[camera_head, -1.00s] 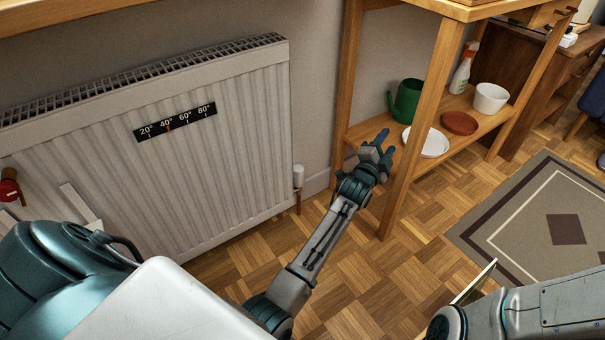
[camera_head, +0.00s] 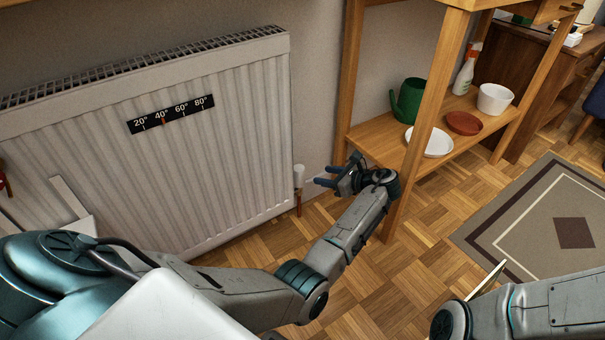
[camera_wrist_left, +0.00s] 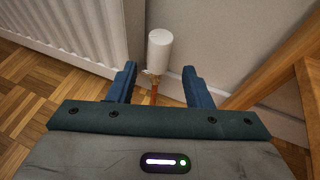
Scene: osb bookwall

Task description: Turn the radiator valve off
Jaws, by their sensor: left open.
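The white radiator (camera_head: 140,160) stands against the wall at left. A white cylindrical valve cap (camera_head: 299,175) sits at its right lower end on a copper pipe (camera_head: 299,204). In the left wrist view the cap (camera_wrist_left: 160,50) stands upright between and just beyond my fingertips. My left gripper (camera_head: 325,176) is open and empty, its blue fingers pointing left at the cap, a small gap from it. The fingers also show in the wrist view (camera_wrist_left: 159,72). A red handle (camera_head: 4,180) is cut off at the left edge. My right gripper is out of view.
A wooden shelf unit (camera_head: 360,133) stands close behind my left gripper, with a green watering can (camera_head: 408,100), white plate (camera_head: 430,141), red dish (camera_head: 464,123), white pot (camera_head: 494,98) and spray bottle (camera_head: 465,72).

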